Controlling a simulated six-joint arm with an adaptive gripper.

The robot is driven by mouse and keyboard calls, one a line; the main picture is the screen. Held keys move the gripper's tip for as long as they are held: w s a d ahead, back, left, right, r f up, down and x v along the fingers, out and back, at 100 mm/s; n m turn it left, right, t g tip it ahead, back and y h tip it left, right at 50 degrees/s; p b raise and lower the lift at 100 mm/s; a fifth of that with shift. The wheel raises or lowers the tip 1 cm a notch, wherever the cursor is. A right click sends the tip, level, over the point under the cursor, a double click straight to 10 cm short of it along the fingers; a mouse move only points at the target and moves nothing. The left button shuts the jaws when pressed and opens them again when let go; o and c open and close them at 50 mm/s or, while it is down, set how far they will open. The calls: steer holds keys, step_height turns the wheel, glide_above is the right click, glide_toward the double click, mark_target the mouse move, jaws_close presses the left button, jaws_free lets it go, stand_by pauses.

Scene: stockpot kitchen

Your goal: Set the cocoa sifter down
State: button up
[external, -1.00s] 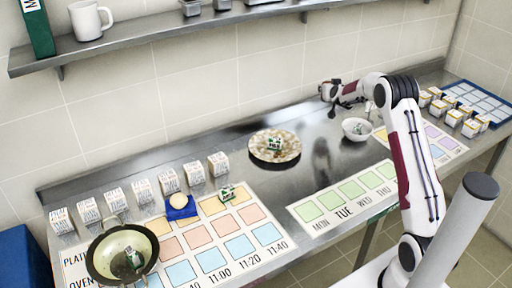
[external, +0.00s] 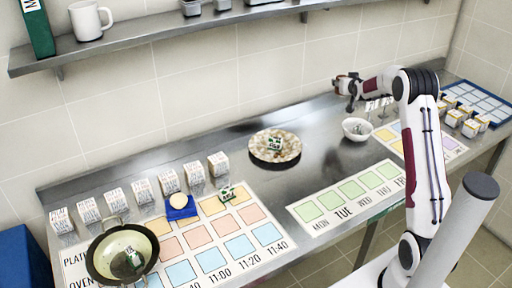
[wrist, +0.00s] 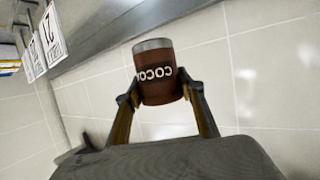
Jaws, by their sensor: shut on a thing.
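The cocoa sifter (wrist: 158,72) is a small brown cylinder with a grey metal band at one end and pale lettering. It shows in the wrist view between the two fingers of my gripper (wrist: 160,91), which is shut on it from both sides. In the external view my gripper (external: 347,88) is above the back of the steel counter, up and left of the white bowl (external: 356,132). The sifter is too small there to tell apart from the gripper. In the wrist view it is against wall tiles, with no support seen touching it.
A speckled plate (external: 276,158) stands left of the bowl. Weekday mat (external: 345,198), dark pan (external: 96,265) and several white boxes (external: 168,182) occupy the counter. Several small boxes and a blue-edged tray (external: 505,108) are at right. Bare steel lies between plate and bowl.

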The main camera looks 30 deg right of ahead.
steer(key=shift+s+r, duration=0.45)
steer(key=shift+s+a+r+n+t+y, duration=0.3)
steer(key=shift+s+r+n+t+y, duration=0.15)
steer(key=shift+n+y, duration=0.2)
steer(key=s+a+f+n+g+y, duration=0.1)
steer(key=s+a+f+n+y, duration=0.1)
steer(key=s+a+n+y, duration=0.3)
steer(key=s+a+f+n+g+y, duration=0.2)
steer(key=s+a+n+y, duration=0.3)
steer(key=s+a, duration=0.5)
steer(key=s+a+f+n+g+y, duration=0.2)
steer(key=s+a+n+y, duration=0.3)
steer(key=a, duration=1.4)
steer(key=s, duration=0.3)
steer(key=shift+s+f+y, duration=0.15)
steer(key=shift+s+y, duration=0.15)
steer(key=shift+y, duration=0.05)
steer(key=shift+f, duration=0.1)
steer(key=shift+f, duration=2.85)
